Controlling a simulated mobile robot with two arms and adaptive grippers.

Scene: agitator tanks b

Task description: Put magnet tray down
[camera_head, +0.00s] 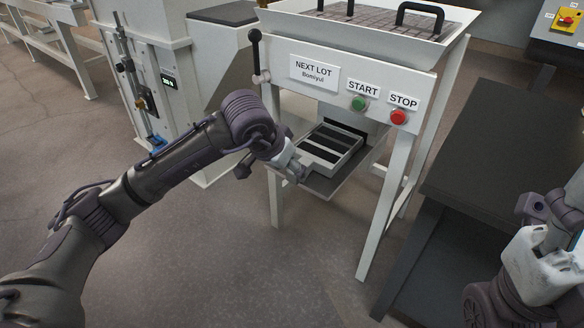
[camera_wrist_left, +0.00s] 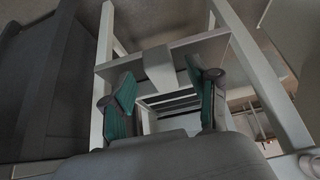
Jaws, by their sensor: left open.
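The magnet tray (camera_head: 343,138) is a pale shallow tray with several dark bars. It sits on the shelf (camera_head: 345,178) under the machine's front panel. My left gripper (camera_head: 299,172) is at the tray's near left end. In the left wrist view the teal fingers of my left gripper (camera_wrist_left: 164,102) are spread apart, with the tray (camera_wrist_left: 176,113) showing between and beyond them. I cannot tell whether a finger touches it. My right arm shows at the lower right of the head view; its gripper is cut off and its jaw state is unclear.
The machine has a green START button (camera_head: 359,103), a red STOP button (camera_head: 398,117) and white legs (camera_head: 380,218) around the shelf. A dark table (camera_head: 490,140) stands to the right. A cabinet with a display (camera_head: 168,83) stands to the left. The floor in front is clear.

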